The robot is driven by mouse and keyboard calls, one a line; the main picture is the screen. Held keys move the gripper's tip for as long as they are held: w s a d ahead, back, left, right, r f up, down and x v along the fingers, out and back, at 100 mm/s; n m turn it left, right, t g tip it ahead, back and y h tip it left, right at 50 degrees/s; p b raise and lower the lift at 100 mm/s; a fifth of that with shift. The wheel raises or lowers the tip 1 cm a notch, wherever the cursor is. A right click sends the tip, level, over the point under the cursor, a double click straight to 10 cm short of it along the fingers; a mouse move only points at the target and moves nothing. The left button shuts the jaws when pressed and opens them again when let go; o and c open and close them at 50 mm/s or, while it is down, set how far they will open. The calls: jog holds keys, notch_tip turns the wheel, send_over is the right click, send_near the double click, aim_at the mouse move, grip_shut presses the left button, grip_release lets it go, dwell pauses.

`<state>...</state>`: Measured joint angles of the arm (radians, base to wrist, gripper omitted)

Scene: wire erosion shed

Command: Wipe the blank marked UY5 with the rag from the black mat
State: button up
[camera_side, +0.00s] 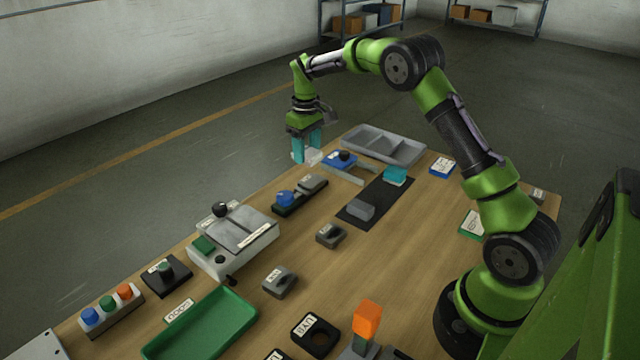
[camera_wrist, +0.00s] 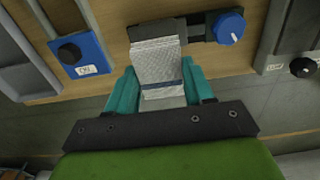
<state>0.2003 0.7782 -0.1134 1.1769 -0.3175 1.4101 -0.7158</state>
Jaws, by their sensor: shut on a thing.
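My gripper (camera_side: 307,150) is above the far edge of the bench, its teal fingers shut on a pale textured rag with a blue stripe (camera_wrist: 160,72). The rag also shows below the fingertips in the side view (camera_side: 314,157). The black mat (camera_side: 385,200) carries a grey block and a teal piece. A grey block (camera_side: 312,183) sits in a dark fixture with a blue knob (camera_side: 286,198), near and below the gripper. In the wrist view the rag's end overlaps this fixture in the picture; contact cannot be told. No label reading UY5 is legible.
A blue block with a black knob (camera_side: 340,159) and a grey compartment tray (camera_side: 384,144) stand close to the gripper. A grey machine (camera_side: 233,240), a green tray (camera_side: 205,325) and several small labelled parts fill the nearer bench.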

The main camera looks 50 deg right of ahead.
jog(key=shift+r, duration=1)
